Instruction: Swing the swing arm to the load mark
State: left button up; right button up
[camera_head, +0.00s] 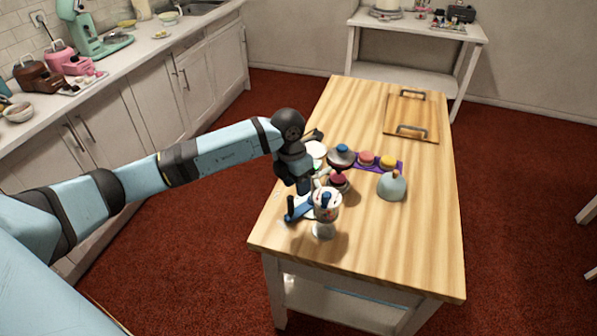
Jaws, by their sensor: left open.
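My left arm reaches in from the left, and its dark gripper (304,187) points down over the table's left side. The gap between its fingers is hard to make out. Just right is a white cup-like piece with a blue knob (326,199) on a pale stand (323,231). I cannot make out the load mark. My right gripper is not in view.
Behind are a dark-topped stand with a blue knob (342,156), a white disc (316,149), and a purple mat (399,168) with pink and yellow cakes. A grey-blue dome (391,186) and a handled board (410,115) stand farther right. The table's front right is clear.

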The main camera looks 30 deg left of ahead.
aim_at(290, 196)
pick_arm(q)
jog(key=w+a, duration=0.1)
jog(key=a+r+y, duration=0.1)
jog(key=a, duration=0.1)
jog(key=shift+w+y, duration=0.3)
jog(key=shift+w, duration=0.05)
jog(key=shift+a+f, duration=0.1)
jog(key=shift+s+f+b, duration=0.1)
jog(key=shift+f+b, duration=0.15)
jog(key=shift+b, duration=0.15)
notch_tip(290, 196, down, 9)
jog(key=b, duration=0.5)
jog(key=shift+r, duration=0.25)
jog(key=c, duration=0.7)
